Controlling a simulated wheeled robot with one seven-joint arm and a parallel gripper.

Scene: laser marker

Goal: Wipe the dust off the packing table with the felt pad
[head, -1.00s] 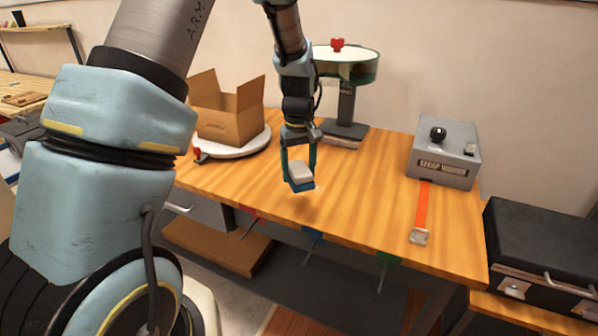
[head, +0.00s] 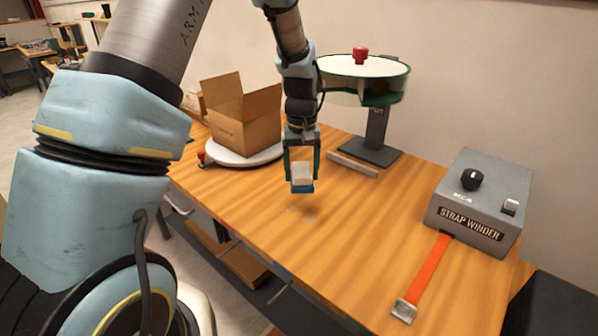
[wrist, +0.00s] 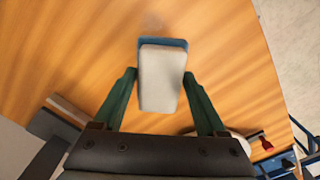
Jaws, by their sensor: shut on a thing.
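My gripper (head: 302,177) is shut on the felt pad (head: 302,184), a block with a pale top and a blue lower layer. The pad also shows between the green fingers in the wrist view (wrist: 162,85). A shadow below it in the head view suggests that it hangs a little above the wooden packing table (head: 350,235). A faint greyish smudge, perhaps dust (wrist: 152,22), shows on the wood just beyond the pad in the wrist view; I cannot tell it surely from shadow.
An open cardboard box (head: 247,125) stands on a round white turntable (head: 225,156) at left. Behind the gripper is a green-rimmed reel stand (head: 376,125). The grey strap winder (head: 480,205) with its orange strap (head: 428,268) is at right. The middle of the table looks clear.

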